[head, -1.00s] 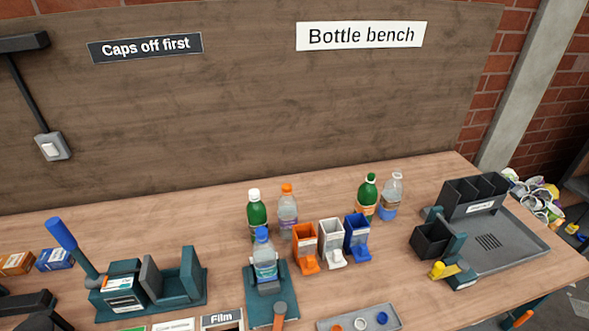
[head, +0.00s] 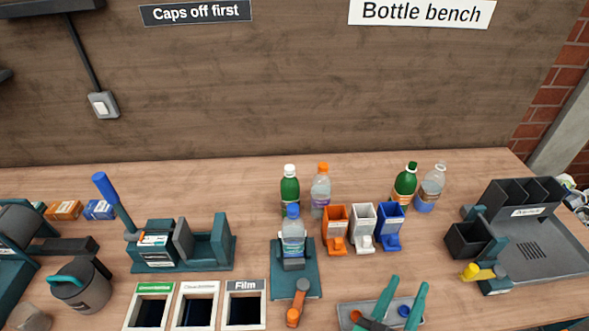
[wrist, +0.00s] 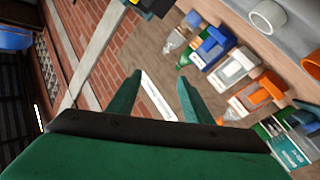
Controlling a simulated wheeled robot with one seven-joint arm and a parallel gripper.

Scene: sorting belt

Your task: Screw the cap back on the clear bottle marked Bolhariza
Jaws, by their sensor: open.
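Three clear bottles show in the head view; their labels are too small to read, so I cannot tell which is marked Bolhariza. One with no coloured cap (head: 431,190) stands back right. One with an orange cap (head: 320,190) stands back centre. One with a blue cap (head: 293,237) stands upright in a teal stand (head: 311,280). Loose caps lie in a grey tray (head: 346,308): an orange cap (head: 355,316) and a blue cap (head: 404,310). A white cap (wrist: 267,17) shows in the wrist view. My gripper (head: 409,282) is open and empty above the tray; its fingers also show there (wrist: 159,78).
Orange (head: 335,222), white (head: 362,222) and blue (head: 390,222) bins stand behind the tray. Green bottles (head: 290,192) (head: 404,186) stand at the back. A black box (head: 466,240) and a large grey tray (head: 560,258) are right. Film and other openings (head: 245,292) lie front left.

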